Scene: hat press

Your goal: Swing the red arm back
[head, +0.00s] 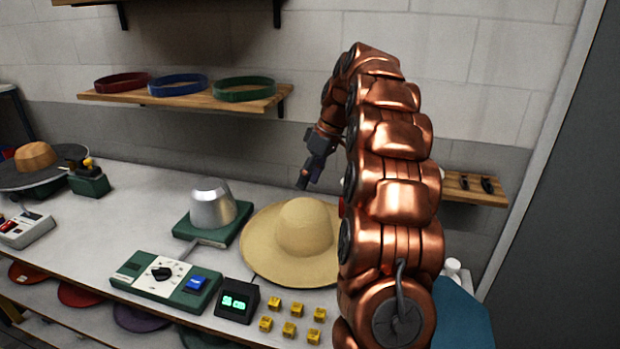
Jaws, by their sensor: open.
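My gripper (307,179) is dark and hangs above the back of the bench, behind the straw hat. It is open and appears empty; its fingers are small in this view. A small red patch (341,206) shows at the left edge of my copper arm, right of the hat crown. It may be part of the red arm, but my own arm hides most of that area, so I cannot tell its position. The wide straw hat (303,226) lies on the bench, its right side hidden by my arm. A silver metal dome (211,204) stands on a green base to its left.
A green control panel (166,279), a small display box (237,300) and several yellow blocks (289,328) occupy the front of the bench. A wall shelf (190,97) with coloured bands is at upper left. A small wooden shelf (476,193) is at right.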

